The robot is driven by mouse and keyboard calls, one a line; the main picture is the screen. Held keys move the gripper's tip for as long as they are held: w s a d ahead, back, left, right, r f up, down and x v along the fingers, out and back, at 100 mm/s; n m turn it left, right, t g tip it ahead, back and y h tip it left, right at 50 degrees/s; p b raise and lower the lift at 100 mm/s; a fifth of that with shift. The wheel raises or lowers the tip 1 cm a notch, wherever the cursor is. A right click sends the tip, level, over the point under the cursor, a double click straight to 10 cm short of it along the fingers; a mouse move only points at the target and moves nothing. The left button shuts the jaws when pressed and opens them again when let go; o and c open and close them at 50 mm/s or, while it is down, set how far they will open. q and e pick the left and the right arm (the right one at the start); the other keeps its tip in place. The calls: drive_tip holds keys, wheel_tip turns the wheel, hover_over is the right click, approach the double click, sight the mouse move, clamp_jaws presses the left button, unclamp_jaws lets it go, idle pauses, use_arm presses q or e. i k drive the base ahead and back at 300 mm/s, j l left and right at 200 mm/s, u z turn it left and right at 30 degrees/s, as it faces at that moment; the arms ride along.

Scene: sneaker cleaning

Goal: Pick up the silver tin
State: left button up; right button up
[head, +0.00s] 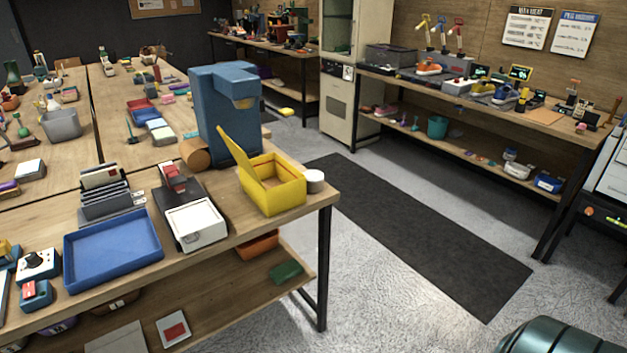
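A small, short cylinder with a pale top and greyish side, which looks like the silver tin (314,182), stands upright at the right corner of the near wooden table (245,237). It is just right of a yellow box (277,195) with its lid raised, and close to the table edge. I cannot tell whether the two touch. Neither of my grippers is in view.
A tall blue machine (225,110) stands behind the yellow box, with a brown cylinder (195,154) beside it. A white-topped device (197,222) and a blue tray (112,249) lie to the left. The floor with a dark mat (420,235) is clear right of the table.

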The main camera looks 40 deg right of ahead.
sight(315, 178)
drive_tip(key=i+l+u, duration=0.1)
drive_tip(key=l, duration=0.7)
drive_tip(key=i+l+u, duration=0.1)
drive_tip(key=l, duration=0.7)
drive_tip(key=l+u, duration=0.1)
drive_tip(key=l, duration=0.75)
drive_tip(key=i, duration=0.1)
